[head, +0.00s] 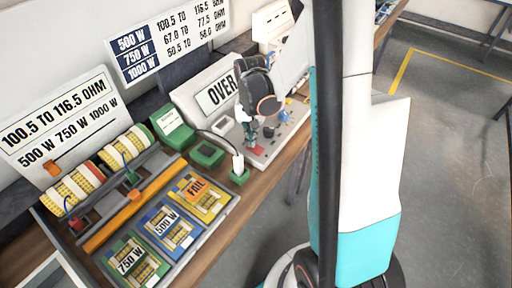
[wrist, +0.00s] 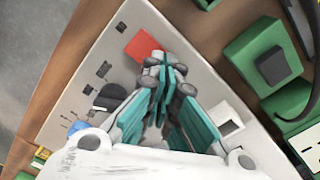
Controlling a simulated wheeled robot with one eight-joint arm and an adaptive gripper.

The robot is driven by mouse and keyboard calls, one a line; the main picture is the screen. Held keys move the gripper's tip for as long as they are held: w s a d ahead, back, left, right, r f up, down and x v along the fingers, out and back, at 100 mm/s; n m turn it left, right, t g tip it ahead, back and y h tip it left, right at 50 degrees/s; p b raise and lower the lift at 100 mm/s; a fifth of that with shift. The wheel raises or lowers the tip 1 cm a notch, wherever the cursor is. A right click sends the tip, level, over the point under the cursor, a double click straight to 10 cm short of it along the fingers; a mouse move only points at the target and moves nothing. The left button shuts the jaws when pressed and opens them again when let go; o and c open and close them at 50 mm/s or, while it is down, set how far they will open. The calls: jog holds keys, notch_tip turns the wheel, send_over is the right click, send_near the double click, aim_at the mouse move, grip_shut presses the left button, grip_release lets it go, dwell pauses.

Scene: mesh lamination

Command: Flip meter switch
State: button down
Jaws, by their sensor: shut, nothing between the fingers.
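The meter is a grey unit with an upright display (head: 221,96) reading OVER and a flat control panel (head: 284,141) in front. In the wrist view the panel (wrist: 98,52) carries a red square part (wrist: 143,46), a black round knob (wrist: 108,97), a blue part (wrist: 76,128) and a white-framed rocker-like part (wrist: 228,118). I cannot tell which one is the meter switch. My gripper (head: 251,143) is shut and empty over the panel. In the wrist view its fingertips (wrist: 160,68) overlap the red part's lower edge; contact cannot be told.
Green boxes (head: 207,153) with a cable and plug stand left of the meter. Coils (head: 75,189), an orange bar (head: 135,205) and a tray with 750 W, 500 W and FAIL slots (head: 196,196) lie further left. Open floor (head: 440,150) is right of the bench.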

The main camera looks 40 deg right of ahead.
jog(key=shift+f+b, duration=0.7)
jog(key=shift+f, duration=0.2)
dwell(0.4)
jog(key=shift+r, duration=0.2)
jog(key=shift+r+p, duration=2.4)
jog(key=shift+r, duration=0.95)
